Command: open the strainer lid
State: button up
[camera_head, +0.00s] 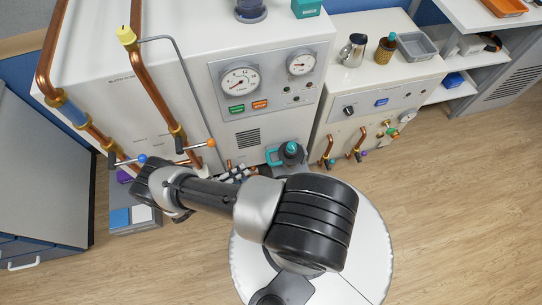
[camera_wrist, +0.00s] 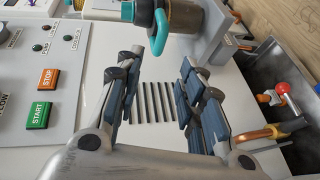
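A strainer-like grey canister (camera_head: 291,155) with a teal knob on top and a teal side handle (camera_head: 271,156) stands low at the front of the white machine. It also shows at the top of the wrist view, cut off by the frame edge, as a grey body (camera_wrist: 183,16) with a teal loop handle (camera_wrist: 159,36). I cannot tell whether its lid is open. My gripper (camera_wrist: 160,85) is open and empty, its two fingers apart with the canister beyond their tips. In the head view my gripper (camera_head: 238,173) is left of the canister and partly hidden by my arm.
The machine front has a slotted vent (camera_wrist: 153,103), a green START button (camera_wrist: 40,115) and an orange STOP button (camera_wrist: 49,78). Copper pipes (camera_head: 150,85) with lever valves are at left. A grey metal bracket (camera_wrist: 207,45) stands beside the canister. Wooden floor is clear at right.

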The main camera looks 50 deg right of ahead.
aim_at(269, 157)
jog(key=b+x, duration=0.1)
jog(key=x, duration=1.3)
jog(key=shift+d+b, duration=0.2)
jog(key=shift+b, duration=0.15)
jog(key=shift+c, duration=0.5)
jog(key=shift+f, duration=0.1)
grip_shut()
